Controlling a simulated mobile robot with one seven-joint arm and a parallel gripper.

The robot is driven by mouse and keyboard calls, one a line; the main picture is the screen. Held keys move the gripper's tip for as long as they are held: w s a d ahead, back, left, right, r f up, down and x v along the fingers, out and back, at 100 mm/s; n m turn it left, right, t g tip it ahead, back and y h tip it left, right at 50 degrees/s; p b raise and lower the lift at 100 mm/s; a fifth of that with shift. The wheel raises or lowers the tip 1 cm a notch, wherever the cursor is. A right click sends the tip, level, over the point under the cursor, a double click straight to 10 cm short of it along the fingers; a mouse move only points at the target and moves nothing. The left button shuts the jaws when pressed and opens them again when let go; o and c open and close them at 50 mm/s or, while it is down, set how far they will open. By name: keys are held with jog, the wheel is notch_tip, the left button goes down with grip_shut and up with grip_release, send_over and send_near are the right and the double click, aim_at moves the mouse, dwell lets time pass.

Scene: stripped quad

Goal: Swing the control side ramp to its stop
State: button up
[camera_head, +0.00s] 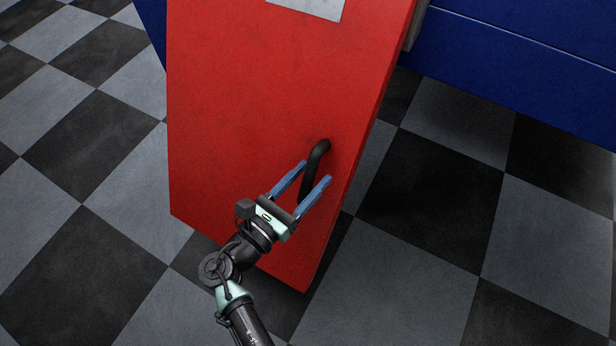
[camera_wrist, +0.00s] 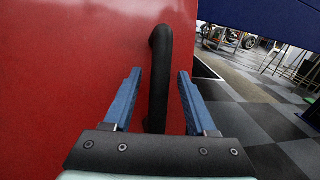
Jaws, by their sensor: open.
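The ramp is a red panel (camera_head: 255,110) with a pale plate (camera_head: 315,7) near its top, in the head view. It also fills the left of the wrist view (camera_wrist: 70,60). A black bar handle (camera_head: 314,165) is fixed near its right edge. My gripper (camera_head: 316,172) is open, with one blue finger on each side of the handle. In the wrist view the handle (camera_wrist: 160,70) runs between the two fingers, with a gap to each visible. The handle's lower end is hidden behind my gripper body.
A dark blue wall or body (camera_head: 520,55) stands behind the panel at the upper right. Checkered floor (camera_head: 430,200) is clear on both sides. Stools (camera_wrist: 290,60) and a wheeled object (camera_wrist: 225,38) show far off in the wrist view.

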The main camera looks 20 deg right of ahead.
grip_shut()
dwell(1.4)
